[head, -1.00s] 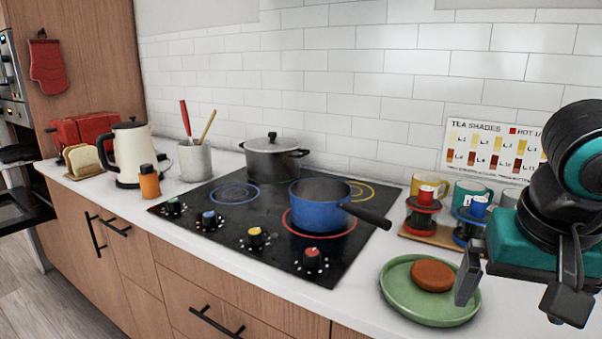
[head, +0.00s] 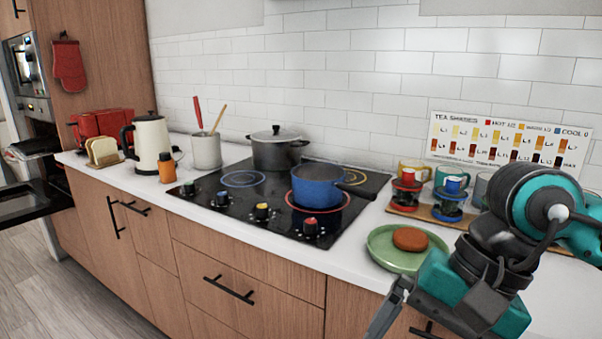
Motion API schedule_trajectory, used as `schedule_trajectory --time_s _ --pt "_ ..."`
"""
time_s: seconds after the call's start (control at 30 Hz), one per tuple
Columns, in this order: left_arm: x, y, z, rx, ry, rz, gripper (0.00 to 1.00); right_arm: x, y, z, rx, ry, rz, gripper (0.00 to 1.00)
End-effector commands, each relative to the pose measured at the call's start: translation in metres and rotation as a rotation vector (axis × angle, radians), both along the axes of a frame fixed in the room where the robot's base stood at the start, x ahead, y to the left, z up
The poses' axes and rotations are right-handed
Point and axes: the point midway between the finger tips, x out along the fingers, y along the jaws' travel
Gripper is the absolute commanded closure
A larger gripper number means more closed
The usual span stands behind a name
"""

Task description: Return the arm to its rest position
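My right gripper (head: 432,318) is in the lower right of the head view, at the end of the teal and black arm that comes in from the right. It is tilted down, in front of the counter's front edge and below the green plate (head: 376,246) in the picture. Its two dark fingers are spread apart, and I see nothing between them. The plate holds a round brown patty or cake (head: 410,239). My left gripper is not in view.
A blue pan (head: 318,190) and a dark pot (head: 275,152) stand on the black cooktop (head: 240,205). Red and blue-capped holders (head: 406,190) and mugs (head: 414,170) stand behind the plate. The kettle (head: 152,146) and toaster (head: 98,124) are far left. The floor at lower left is clear.

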Motion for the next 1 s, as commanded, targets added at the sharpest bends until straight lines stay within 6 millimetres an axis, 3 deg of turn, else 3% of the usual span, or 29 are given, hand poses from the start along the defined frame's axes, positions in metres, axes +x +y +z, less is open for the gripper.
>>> schedule_trajectory --time_s 0.03,0.2,0.3,0.4,0.53,0.63,0.73,0.83,0.87,1.0 --pt "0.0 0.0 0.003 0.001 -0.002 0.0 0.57 -0.01 0.021 -0.002 0.096 0.097 -0.027 0.0" --pt "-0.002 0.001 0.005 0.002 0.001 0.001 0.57 -0.037 0.086 0.017 0.436 0.497 -0.189 0.0" --pt "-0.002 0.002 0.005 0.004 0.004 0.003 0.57 -0.041 0.113 0.038 0.619 0.773 -0.315 0.0" --pt "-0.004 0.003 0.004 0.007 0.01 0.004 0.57 -0.032 0.128 0.059 0.784 1.075 -0.457 0.0" --pt "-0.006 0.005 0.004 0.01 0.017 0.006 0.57 -0.003 0.13 0.077 0.97 1.494 -0.658 0.0" --pt "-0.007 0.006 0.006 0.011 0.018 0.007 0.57 0.028 0.12 0.075 1.092 1.837 -0.822 0.0" --pt "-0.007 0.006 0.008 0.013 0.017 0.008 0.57 0.062 0.1 0.055 1.2 2.192 -0.992 0.0" --pt "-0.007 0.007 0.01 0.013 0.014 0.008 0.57 0.09 0.073 0.015 1.294 2.558 -1.163 0.0" --pt "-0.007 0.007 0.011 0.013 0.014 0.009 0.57 0.095 0.064 -0.001 -1.259 -2.547 1.157 0.0" --pt "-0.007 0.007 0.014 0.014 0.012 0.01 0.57 0.102 0.02 -0.092 -0.945 -2.103 0.944 0.0"
